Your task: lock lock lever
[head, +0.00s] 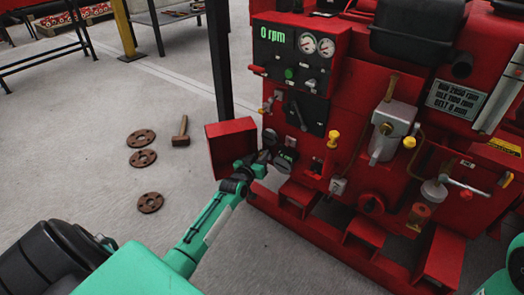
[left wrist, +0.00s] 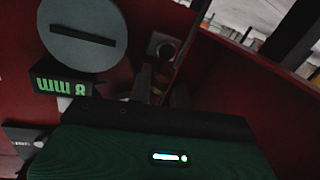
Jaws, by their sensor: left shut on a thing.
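My left gripper (head: 266,158) reaches the lower left corner of the red pumpset (head: 345,120), beside a dark round dial (head: 287,159). In the left wrist view, the fingers (left wrist: 160,84) are shut around a small part, which I take to be the lock lever. It is mostly hidden between the fingers, and only a dull brass-coloured bit shows. My right gripper is out of view.
An open red panel (head: 232,147) stands close to the left of my gripper. Several valves and levers, including a yellow-topped one (head: 333,139), stick out to the right.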

